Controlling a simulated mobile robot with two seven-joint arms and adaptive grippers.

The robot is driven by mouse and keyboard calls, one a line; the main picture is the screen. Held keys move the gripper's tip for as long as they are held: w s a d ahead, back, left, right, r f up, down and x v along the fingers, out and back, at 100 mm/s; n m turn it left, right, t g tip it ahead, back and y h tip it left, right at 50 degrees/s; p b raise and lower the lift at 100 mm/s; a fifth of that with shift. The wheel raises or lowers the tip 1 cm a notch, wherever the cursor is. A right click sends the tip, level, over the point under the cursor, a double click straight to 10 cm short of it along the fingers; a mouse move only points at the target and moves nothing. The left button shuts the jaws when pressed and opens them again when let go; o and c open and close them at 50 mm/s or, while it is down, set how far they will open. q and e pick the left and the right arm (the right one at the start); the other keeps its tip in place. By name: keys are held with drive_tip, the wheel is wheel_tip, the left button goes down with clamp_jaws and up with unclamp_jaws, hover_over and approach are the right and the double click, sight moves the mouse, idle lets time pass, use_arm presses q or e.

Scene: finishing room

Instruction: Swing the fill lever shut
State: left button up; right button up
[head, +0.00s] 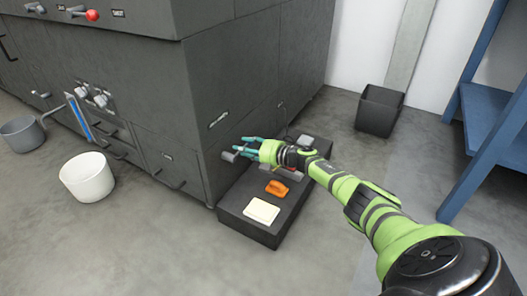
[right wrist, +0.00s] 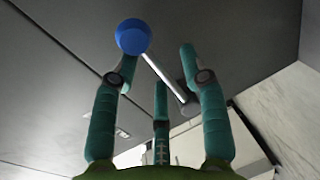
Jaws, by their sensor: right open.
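A lever with a blue ball knob (right wrist: 132,37) and a silver rod shows in the right wrist view, running from a grey pivot on the dark machine face. I take it to be the fill lever; no label on it can be read. My right gripper (right wrist: 156,62) is open, with its teal fingers spread around the lever and the knob near the left fingertip. Whether any finger touches it, I cannot tell. In the head view my right gripper (head: 243,147) is at the machine's side, low down, and the blue knob cannot be made out there. My left gripper is not in view.
The dark machine (head: 240,70) fills the upper left. A black low box (head: 240,226) below my right arm carries a cream block (head: 262,210) and an orange item (head: 277,188). A white bucket (head: 88,180), a black bin (head: 379,110) and blue shelving (head: 480,130) stand around.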

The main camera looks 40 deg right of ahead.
drive_tip(key=v, duration=1)
drive_tip(key=shift+s+r, duration=0.15)
drive_tip(key=shift+s, duration=0.25)
